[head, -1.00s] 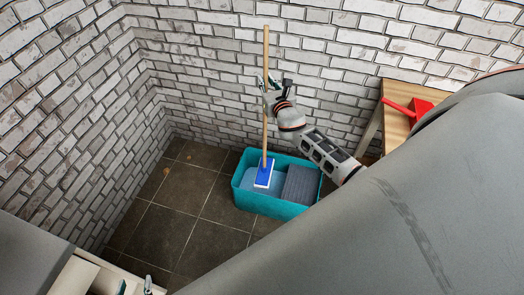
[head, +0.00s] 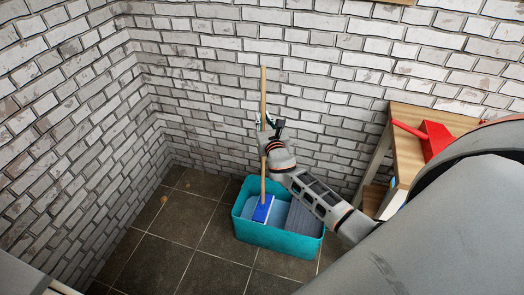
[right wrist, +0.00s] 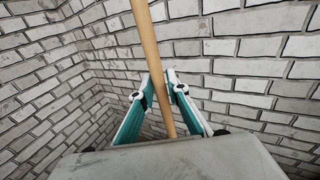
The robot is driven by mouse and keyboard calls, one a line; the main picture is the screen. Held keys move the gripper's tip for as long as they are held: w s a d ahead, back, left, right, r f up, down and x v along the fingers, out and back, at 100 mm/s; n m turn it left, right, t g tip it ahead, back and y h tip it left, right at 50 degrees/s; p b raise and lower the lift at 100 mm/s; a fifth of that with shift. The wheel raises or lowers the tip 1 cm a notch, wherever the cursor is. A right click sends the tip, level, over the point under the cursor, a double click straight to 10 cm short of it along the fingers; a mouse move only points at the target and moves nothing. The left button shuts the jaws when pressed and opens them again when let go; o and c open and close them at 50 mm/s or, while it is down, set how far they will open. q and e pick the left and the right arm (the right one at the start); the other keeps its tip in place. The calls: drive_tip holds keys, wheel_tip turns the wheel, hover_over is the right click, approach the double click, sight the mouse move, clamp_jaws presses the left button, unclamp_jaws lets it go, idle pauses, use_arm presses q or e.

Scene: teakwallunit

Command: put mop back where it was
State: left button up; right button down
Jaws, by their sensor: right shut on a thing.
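The mop has a long wooden handle (head: 263,95) and a blue head (head: 263,209). It stands nearly upright, with its head in or over the left part of the teal bucket (head: 275,239); I cannot tell whether the head touches the bucket's inside. My right gripper (head: 268,133) is shut on the handle around its middle. In the right wrist view the handle (right wrist: 151,50) passes between the fingers of the right gripper (right wrist: 162,92). My left gripper is not in view.
A brick wall (head: 200,75) stands close behind the mop, with a corner to the left. A wooden table (head: 408,160) with a red dustpan (head: 436,143) is at the right. The dark tiled floor (head: 180,230) is clear left of the bucket.

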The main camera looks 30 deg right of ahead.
wheel_tip(320, 180, down, 12)
drive_tip(key=b, duration=0.6)
drive_tip(key=c, duration=2.4)
unclamp_jaws()
drive_tip(key=shift+f+b, duration=0.3)
drive_tip(key=o, duration=0.4)
drive_tip(key=shift+r, duration=0.1)
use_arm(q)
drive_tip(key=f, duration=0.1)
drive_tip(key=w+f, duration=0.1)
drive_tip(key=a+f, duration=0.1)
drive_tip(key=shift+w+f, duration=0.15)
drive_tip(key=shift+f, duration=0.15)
use_arm(e)
drive_tip(key=shift+o, duration=0.2)
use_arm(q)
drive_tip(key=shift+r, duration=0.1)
